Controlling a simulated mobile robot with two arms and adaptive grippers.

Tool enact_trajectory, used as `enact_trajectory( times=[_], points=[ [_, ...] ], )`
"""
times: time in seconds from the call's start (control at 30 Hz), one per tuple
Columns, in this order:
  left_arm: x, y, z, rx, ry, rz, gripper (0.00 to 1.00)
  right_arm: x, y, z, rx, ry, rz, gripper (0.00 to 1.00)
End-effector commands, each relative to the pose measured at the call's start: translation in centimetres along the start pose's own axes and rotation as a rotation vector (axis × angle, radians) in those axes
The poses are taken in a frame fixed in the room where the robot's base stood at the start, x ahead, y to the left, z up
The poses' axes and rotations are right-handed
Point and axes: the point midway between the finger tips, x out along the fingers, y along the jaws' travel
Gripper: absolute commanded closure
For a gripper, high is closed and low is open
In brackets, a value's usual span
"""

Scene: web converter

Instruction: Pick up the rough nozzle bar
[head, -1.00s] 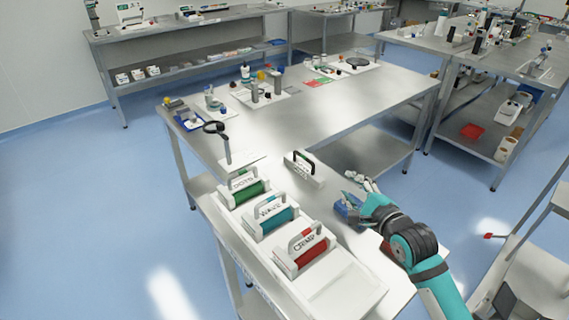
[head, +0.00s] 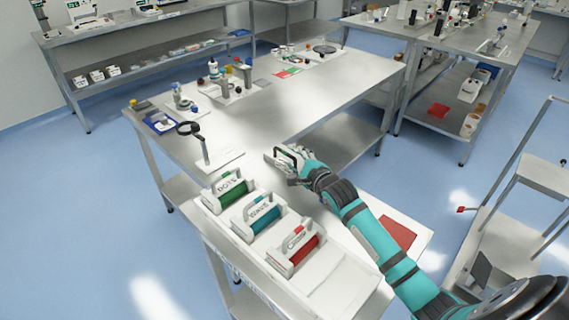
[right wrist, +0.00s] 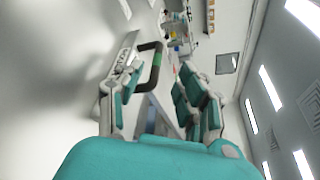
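The rough nozzle bar is a white block with a black loop handle (head: 288,156), lying on the metal table in the head view. In the right wrist view its white body (right wrist: 122,52) carries dark lettering, and its black handle (right wrist: 157,66) stands out to the side. My right gripper (head: 297,162) is at the bar and partly hides it. In the right wrist view the fingers (right wrist: 160,92) are spread, with the handle just beyond and between them, nearer the left finger. I cannot tell whether a finger touches it. My left gripper is not in view.
White cartridges with a green (head: 231,192), a teal (head: 260,215) and a red (head: 296,250) roll stand in a rack in front. A red sheet (head: 399,235) lies right of my arm.

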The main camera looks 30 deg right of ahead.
Motion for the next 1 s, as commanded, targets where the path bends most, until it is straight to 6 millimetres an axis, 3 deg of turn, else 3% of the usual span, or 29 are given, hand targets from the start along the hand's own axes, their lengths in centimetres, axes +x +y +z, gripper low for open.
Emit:
enact_trajectory(
  times=[0.17,0.43,0.77,1.0],
  points=[
    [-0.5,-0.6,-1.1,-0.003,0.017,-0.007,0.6,1.3,0.0,0.0,-0.001,0.001,0.0,0.62],
    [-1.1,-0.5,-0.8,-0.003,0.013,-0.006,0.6,4.7,0.4,-0.1,0.0,0.0,0.0,0.62],
    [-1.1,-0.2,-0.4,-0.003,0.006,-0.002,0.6,5.3,0.5,-0.2,0.001,0.0,0.0,0.62],
    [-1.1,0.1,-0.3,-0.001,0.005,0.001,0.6,5.3,0.5,-0.2,0.001,0.0,0.0,0.92]
  ],
)
